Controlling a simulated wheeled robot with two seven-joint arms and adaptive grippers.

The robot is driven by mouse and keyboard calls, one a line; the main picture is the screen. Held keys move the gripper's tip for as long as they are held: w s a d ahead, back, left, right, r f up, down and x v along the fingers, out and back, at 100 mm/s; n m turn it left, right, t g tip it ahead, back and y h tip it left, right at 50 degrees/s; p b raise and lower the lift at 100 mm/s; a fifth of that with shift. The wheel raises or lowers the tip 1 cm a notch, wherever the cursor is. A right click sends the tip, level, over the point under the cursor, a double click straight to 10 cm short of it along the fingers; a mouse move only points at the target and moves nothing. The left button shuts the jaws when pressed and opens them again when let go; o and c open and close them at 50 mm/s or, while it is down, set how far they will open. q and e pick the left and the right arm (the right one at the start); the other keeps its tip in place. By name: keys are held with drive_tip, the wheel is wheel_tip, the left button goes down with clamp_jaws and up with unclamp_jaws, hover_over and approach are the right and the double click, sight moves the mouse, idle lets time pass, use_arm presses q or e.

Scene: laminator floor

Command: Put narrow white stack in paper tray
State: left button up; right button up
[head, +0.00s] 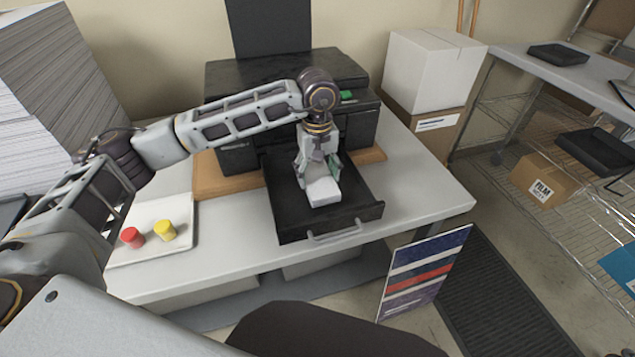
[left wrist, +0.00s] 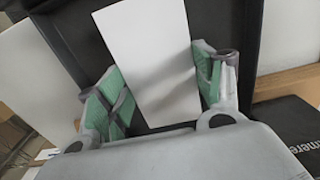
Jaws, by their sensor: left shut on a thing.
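The narrow white stack (head: 323,191) is a small white block of paper inside the paper tray (head: 290,222), a black drawer pulled out from the printer. My left gripper (head: 320,172) points down over the tray and is shut on the stack. In the left wrist view the stack (left wrist: 150,55) lies between the two green-padded fingers (left wrist: 160,95), with the dark tray behind it. I cannot tell whether the stack touches the tray floor. My right gripper does not show.
The black printer (head: 290,75) stands behind the tray on a white table (head: 420,190). A white board (head: 175,245) with a red cylinder (head: 132,237) and a yellow cylinder (head: 165,230) lies at left. A striped panel (head: 424,272) leans at the table's front. Boxes (head: 428,70) stand at right.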

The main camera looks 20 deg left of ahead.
sight(317, 176)
use_arm(q)
drive_tip(key=shift+f+p, duration=0.3)
drive_tip(key=shift+f, duration=1.55)
drive_tip(key=shift+f, duration=0.15)
drive_tip(key=o, duration=1.2)
drive_tip(key=shift+r, duration=0.2)
